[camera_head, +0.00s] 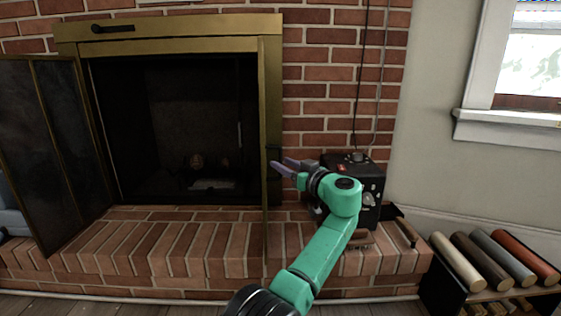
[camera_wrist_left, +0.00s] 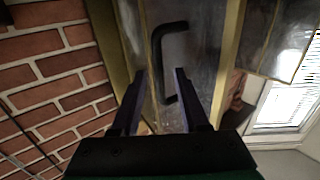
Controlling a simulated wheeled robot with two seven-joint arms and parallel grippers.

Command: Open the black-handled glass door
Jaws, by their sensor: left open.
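The glass door with the black handle (camera_wrist_left: 157,62) has a brass frame (camera_head: 264,225) and stands out from the fireplace, almost edge-on in the head view. The handle (camera_head: 273,153) also shows there as a small dark piece on its right side. My left gripper (camera_head: 280,165) is open right beside the handle. In the left wrist view, the fingertips (camera_wrist_left: 163,72) lie on either side of the handle's lower part, with gaps visible; whether they touch it is unclear. The glass face is hidden in the head view. My right gripper is not in view.
A second glass door (camera_head: 60,150) stands folded open at the left of the fireplace opening (camera_head: 175,120). A black box (camera_head: 365,190) stands on the brick hearth (camera_head: 150,245) close to my left arm. Rolls on a rack (camera_head: 480,262) stand at the lower right.

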